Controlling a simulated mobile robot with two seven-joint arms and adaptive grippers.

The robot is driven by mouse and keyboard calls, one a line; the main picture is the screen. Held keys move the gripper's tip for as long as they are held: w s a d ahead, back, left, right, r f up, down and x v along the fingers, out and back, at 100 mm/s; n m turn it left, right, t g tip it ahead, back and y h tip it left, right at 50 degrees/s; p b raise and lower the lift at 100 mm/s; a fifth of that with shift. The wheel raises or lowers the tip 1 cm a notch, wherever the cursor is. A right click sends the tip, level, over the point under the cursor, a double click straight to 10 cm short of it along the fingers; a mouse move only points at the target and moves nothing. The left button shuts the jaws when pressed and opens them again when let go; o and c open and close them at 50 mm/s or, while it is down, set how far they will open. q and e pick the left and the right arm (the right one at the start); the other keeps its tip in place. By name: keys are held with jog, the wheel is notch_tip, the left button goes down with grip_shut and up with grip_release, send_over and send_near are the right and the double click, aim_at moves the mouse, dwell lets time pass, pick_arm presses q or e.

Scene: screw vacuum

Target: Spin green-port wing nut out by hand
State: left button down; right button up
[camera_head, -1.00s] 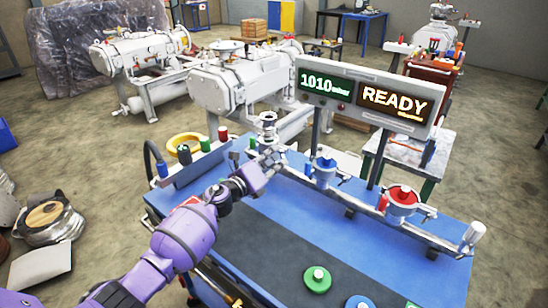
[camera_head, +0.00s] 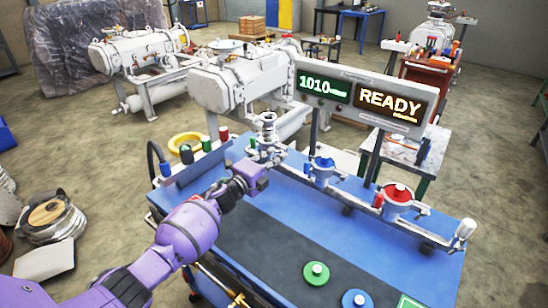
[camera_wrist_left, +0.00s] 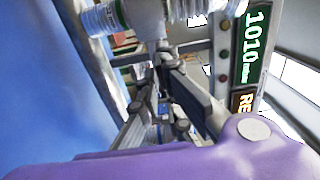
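The leftmost port (camera_head: 267,138) on the manifold bar is a metal fitting at the back left of the blue bench; I take it for the green port. My left gripper (camera_head: 265,160) is right at its base, close to the clamp area. In the left wrist view, the two grey fingers (camera_wrist_left: 160,72) reach toward the metal pipe fitting (camera_wrist_left: 148,18), which has a green-marked part (camera_wrist_left: 122,13). The wing nut is too small and too hidden to make out. Whether the fingers grip it I cannot tell. My right gripper is not in view.
The blue port (camera_head: 322,170) and red port (camera_head: 397,196) stand farther right on the bar. A display panel (camera_head: 365,92) reads 1010 and READY behind them. Green (camera_head: 316,273) and blue (camera_head: 355,299) discs lie on the dark mat. Several coloured caps (camera_head: 206,144) stand left of the gripper.

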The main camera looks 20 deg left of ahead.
pick_arm(q)
jog(key=shift+r+n, duration=0.1)
jog(key=shift+n, duration=0.3)
jog(key=c, duration=2)
grip_release()
jog(key=shift+w, duration=0.1)
jog(key=v, duration=1.2)
